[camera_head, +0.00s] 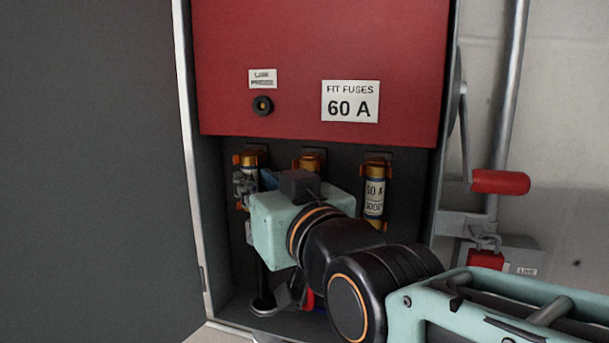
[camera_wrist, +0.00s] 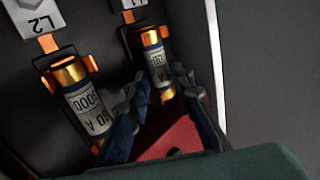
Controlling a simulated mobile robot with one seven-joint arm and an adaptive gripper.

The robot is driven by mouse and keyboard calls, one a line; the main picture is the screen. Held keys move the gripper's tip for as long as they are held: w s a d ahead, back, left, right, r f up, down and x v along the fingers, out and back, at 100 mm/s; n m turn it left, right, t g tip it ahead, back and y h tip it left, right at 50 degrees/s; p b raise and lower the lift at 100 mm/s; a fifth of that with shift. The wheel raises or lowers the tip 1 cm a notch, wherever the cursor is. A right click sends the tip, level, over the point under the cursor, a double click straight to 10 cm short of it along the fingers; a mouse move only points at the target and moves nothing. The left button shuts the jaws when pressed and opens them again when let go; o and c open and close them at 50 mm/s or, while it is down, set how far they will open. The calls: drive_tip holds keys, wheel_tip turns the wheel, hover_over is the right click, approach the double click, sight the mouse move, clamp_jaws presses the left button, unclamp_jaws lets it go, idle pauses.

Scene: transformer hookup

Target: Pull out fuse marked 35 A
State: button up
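The L1 fuse (camera_wrist: 157,60), with brass ends and a pale label, sits upright in its orange clips; its rating is not readable. In the head view it is the leftmost fuse (camera_head: 250,160), partly hidden by my gripper (camera_head: 244,188). In the wrist view my gripper (camera_wrist: 163,84) has one finger on each side of this fuse's lower part, with gaps showing, so it looks open. The L2 fuse (camera_wrist: 84,98) is in its clips, its label partly readable as 500 and A. The right fuse (camera_head: 374,192) is seated too, its label hard to read.
A red panel (camera_head: 290,60) with a "FIT FUSES 60 A" sign (camera_head: 350,101) is above the fuses. The open grey door (camera_head: 90,170) and cabinet side walls bound the space. A red-handled lever (camera_head: 500,182) and red padlock (camera_head: 486,258) are outside at the right.

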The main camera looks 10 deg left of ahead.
drive_tip(key=shift+w+a, duration=0.35)
drive_tip(key=shift+w, duration=0.05)
clamp_jaws()
